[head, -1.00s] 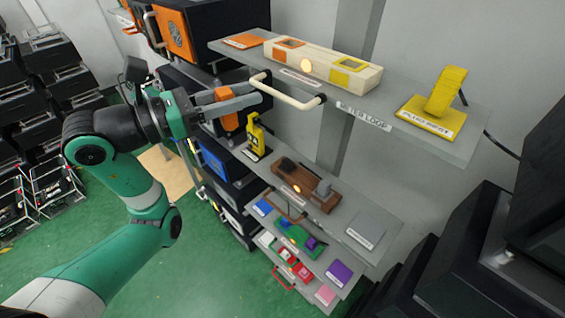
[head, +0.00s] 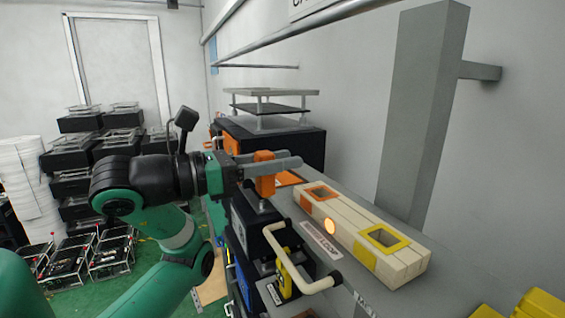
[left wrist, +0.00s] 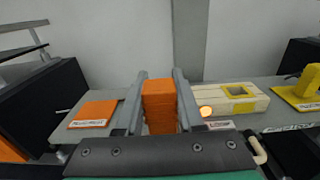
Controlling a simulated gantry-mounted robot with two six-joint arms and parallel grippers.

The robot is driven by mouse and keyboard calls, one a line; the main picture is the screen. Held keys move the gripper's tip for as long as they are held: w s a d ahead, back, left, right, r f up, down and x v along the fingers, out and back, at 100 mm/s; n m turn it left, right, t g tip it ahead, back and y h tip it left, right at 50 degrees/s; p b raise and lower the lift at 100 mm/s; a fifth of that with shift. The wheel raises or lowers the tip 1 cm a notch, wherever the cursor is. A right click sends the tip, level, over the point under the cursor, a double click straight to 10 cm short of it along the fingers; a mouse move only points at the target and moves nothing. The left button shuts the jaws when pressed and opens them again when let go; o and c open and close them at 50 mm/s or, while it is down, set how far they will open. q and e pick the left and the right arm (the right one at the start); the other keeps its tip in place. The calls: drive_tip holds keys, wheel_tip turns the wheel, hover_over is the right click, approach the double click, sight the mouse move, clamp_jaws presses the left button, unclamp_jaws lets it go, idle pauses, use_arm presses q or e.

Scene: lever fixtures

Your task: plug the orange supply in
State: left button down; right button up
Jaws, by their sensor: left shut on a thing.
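The orange supply (head: 264,174) is a block held between the fingers of my left gripper (head: 286,162), also in the left wrist view (left wrist: 160,107). It is raised near shelf height, left of the cream socket strip (head: 345,228). The strip has an orange-framed opening (head: 321,191) at its far end and a yellow-framed opening (head: 384,238) at its near end, with a lit round lamp (head: 330,227) between. In the left wrist view the strip (left wrist: 222,100) is right of the supply, its orange end hidden behind the gripper. My right gripper is not in view.
A cream handle (head: 297,268) juts from the shelf's front edge. An orange pad (left wrist: 95,113) lies left of the supply in the left wrist view. A yellow plug (left wrist: 308,86) stands at the right. A grey post (head: 420,110) rises behind the shelf.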

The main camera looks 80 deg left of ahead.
use_arm(q)
drive_tip(key=shift+s, duration=0.25)
hover_over(332, 190)
drive_tip(key=shift+s+p, duration=0.15)
drive_tip(key=shift+p, duration=0.25)
drive_tip(key=shift+w+f, duration=0.1)
drive_tip(key=shift+w, duration=0.1)
drive_tip(key=shift+f+b, duration=1.2)
drive_tip(key=shift+f, duration=0.6)
drive_tip(key=shift+f, duration=0.35)
idle(0.6)
